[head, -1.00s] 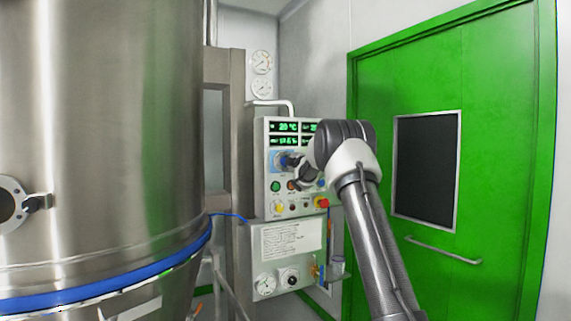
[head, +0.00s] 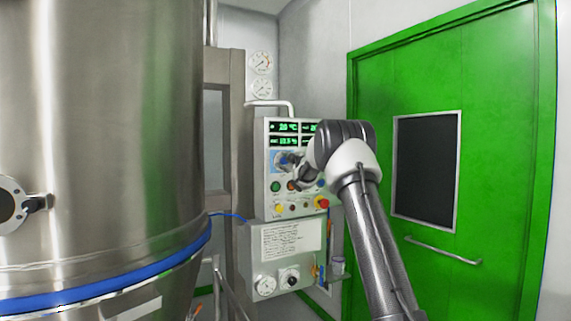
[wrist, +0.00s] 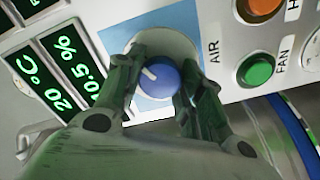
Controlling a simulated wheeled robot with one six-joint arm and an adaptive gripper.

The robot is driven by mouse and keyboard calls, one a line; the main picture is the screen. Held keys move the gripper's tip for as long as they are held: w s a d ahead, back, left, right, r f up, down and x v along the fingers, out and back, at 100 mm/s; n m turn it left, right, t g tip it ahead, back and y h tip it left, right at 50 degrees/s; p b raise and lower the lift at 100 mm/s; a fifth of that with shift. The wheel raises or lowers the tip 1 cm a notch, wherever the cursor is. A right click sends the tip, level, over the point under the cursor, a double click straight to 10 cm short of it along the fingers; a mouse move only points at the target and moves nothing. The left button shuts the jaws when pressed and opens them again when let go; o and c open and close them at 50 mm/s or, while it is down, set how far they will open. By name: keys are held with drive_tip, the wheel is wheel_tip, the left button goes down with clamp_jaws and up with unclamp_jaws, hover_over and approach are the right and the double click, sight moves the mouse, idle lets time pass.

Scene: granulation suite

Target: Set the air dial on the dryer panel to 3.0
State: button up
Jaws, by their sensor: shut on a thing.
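The dryer panel (head: 262,205) is a grey box on the wall post, left of the green door. In the wrist view, the air dial (wrist: 160,76) is a round blue knob with a white pointer line, on a light blue patch beside the word AIR. The pointer is aimed at the upper left of that picture. My gripper (wrist: 158,92) is shut on the air dial, one finger on each side. In the head view my gripper (head: 290,162) is at the panel's upper left knob, which it partly hides. The dial's scale cannot be read.
Green displays (wrist: 72,75) beside the dial read 20 °C and about 10.5 %. A green FAN button (wrist: 256,70) and an orange button (wrist: 262,8) are close by. A red knob (head: 321,202) is lower right. A large steel vessel (head: 100,130) fills the left.

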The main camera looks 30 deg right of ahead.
drive_tip(key=shift+f, duration=0.15)
drive_tip(key=o, duration=1)
drive_tip(key=shift+s, duration=0.1)
drive_tip(key=s, duration=1.2)
drive_tip(key=shift+d, duration=0.2)
